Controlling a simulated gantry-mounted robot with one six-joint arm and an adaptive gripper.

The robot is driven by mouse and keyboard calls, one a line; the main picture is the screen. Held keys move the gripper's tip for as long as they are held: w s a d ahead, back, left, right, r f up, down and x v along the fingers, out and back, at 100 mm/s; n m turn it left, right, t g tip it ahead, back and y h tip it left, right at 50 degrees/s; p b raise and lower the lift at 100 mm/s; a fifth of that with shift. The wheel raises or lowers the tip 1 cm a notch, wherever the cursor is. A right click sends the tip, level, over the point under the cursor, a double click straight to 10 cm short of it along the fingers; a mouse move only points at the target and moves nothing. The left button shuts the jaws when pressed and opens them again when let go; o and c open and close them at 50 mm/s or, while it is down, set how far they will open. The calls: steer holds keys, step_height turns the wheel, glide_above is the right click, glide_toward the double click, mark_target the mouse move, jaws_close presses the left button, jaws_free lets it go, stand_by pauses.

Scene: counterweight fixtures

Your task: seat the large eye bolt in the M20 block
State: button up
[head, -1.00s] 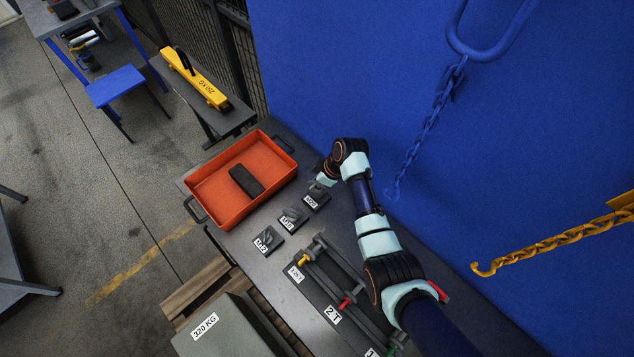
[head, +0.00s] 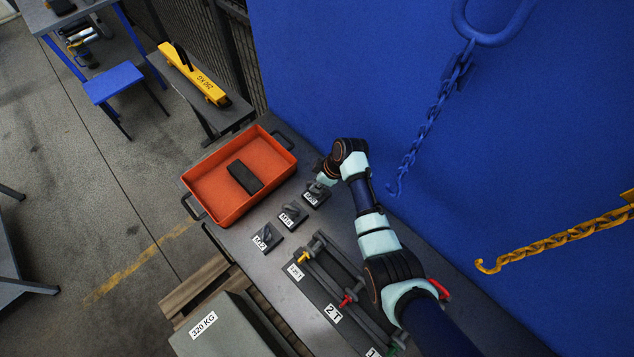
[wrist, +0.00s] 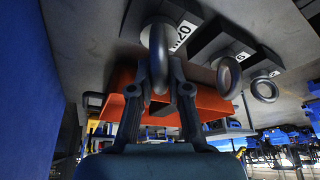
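The M20 block (head: 318,195) is a small dark block with a white label on the bench. It is the nearest of three labelled blocks to my gripper (head: 322,183). In the wrist view the large dark eye bolt (wrist: 158,32) is at the M20 block (wrist: 188,14), its ring toward me. My gripper (wrist: 166,75) has a fingertip on each side of the ring and looks shut on it. The bolt's shank is hidden, so I cannot tell how deep it sits.
Two smaller blocks, M16 (head: 291,215) and M12 (head: 266,238), hold eye bolts. An orange tray (head: 215,205) with a dark pad (head: 245,178) lies beside them. Clamps (head: 335,280) lie nearer. A blue chain (head: 425,125) and a yellow chain (head: 560,238) hang at right.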

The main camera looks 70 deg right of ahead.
steer(key=o, duration=0.4)
steer(key=v, duration=1.2)
stand_by(0.3)
